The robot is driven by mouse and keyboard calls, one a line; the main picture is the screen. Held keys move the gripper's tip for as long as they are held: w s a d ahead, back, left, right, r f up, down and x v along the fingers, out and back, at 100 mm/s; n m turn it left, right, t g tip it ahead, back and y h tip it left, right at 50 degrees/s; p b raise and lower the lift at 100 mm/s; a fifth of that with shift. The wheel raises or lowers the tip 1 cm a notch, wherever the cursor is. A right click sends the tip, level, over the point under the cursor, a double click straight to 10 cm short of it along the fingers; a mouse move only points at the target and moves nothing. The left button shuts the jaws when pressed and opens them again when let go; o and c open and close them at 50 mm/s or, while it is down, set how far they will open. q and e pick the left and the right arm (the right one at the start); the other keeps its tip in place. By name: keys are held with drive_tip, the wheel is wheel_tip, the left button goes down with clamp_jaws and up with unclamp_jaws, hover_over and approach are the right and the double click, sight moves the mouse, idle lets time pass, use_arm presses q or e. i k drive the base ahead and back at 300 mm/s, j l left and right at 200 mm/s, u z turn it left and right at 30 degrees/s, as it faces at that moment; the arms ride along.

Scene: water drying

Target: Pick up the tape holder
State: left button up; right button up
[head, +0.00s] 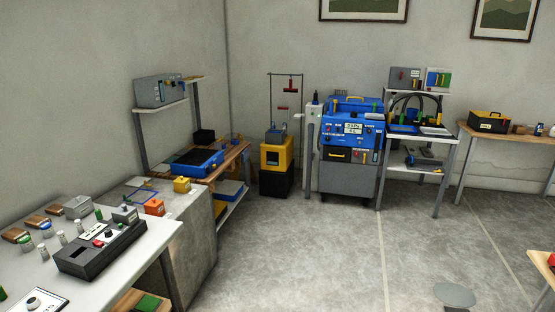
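I cannot pick out a tape holder for certain in the head view; the items are small at this distance. The white table (150,262) at the lower left carries a long black device (100,250), wooden-topped blocks (35,221), a grey box (77,207) and several small jars (62,238). An orange block (154,207) and a yellow block (181,185) sit on the grey counter behind it. Neither of my grippers is in view.
A blue machine (353,130) stands at the back, with a yellow-and-black unit (277,165) to its left. A shelf table (415,170) and a wooden table (510,137) are at the right. The floor (320,250) in the middle is clear. A grey disc (455,295) is at the front right.

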sight(217, 146)
drive_tip(key=i+z, duration=0.15)
drive_tip(key=i, duration=0.85)
drive_tip(key=i+j+z, duration=0.1)
drive_tip(key=i, duration=0.85)
drive_tip(key=i+u, duration=0.2)
drive_tip(key=i, duration=0.3)
drive_tip(key=i+u, duration=0.25)
drive_tip(key=i, duration=0.25)
drive_tip(key=i+u, duration=0.2)
drive_tip(key=i, duration=0.3)
drive_tip(key=i+l+u, duration=0.2)
drive_tip(key=i, duration=0.3)
drive_tip(key=i+u, duration=0.25)
drive_tip(key=i+l+u, duration=0.3)
drive_tip(key=i+j, duration=0.1)
